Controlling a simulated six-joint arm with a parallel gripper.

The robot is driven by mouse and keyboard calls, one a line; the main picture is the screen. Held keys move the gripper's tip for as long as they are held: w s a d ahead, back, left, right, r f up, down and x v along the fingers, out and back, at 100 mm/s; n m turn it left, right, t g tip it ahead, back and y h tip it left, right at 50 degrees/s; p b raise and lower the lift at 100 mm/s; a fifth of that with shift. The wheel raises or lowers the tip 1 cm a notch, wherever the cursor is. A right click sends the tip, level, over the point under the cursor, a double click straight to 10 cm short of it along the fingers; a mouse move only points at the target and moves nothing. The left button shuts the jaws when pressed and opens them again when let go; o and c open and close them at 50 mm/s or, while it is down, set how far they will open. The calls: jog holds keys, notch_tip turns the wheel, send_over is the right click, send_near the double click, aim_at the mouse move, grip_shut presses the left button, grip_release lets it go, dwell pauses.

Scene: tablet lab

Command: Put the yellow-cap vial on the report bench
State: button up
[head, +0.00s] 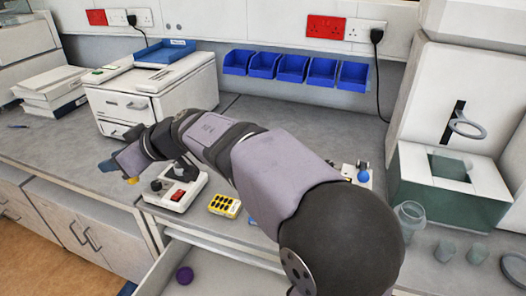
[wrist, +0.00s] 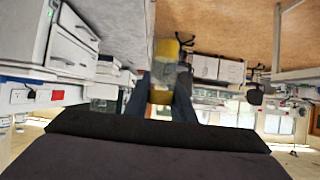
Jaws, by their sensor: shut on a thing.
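My gripper (head: 116,168) reaches out to the left in the head view, over the front edge of the bench. In the wrist view its two dark fingers (wrist: 160,90) are shut on the yellow-cap vial (wrist: 163,72), which has a clear middle and yellow at both visible ends. In the head view only a small yellow part of the vial (head: 132,181) shows below the gripper; the rest is hidden. The vial is held in the air, clear of the grey bench (head: 60,145). No label tells which surface is the report bench.
A white device with a red switch (head: 178,196) and a yellow rack (head: 224,206) stand near my arm. A white printer-like box (head: 150,100) stands behind.

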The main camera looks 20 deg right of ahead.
jog(key=w+d+m+t+h+p, duration=0.1)
jog(key=w+d+m+h+p, duration=0.1)
jog(key=w+d+p, duration=0.35)
jog(key=w+d+m+t+h+p, duration=0.1)
jog(key=w+d+m+p, duration=0.15)
jog(key=w+d, duration=0.6)
jog(key=w+d+f+m+t+h+p, duration=0.1)
jog(key=w+d+f+m+h+p, duration=0.1)
jog(key=w+d+f, duration=0.5)
jog(key=shift+w+f+h+p, duration=0.6)
jog(key=shift+w+f+p, duration=0.15)
jog(key=shift+f+p, duration=0.5)
jog(key=shift+f+b, duration=0.3)
jog(key=shift+f, duration=4.55)
jog(key=shift+f, duration=0.1)
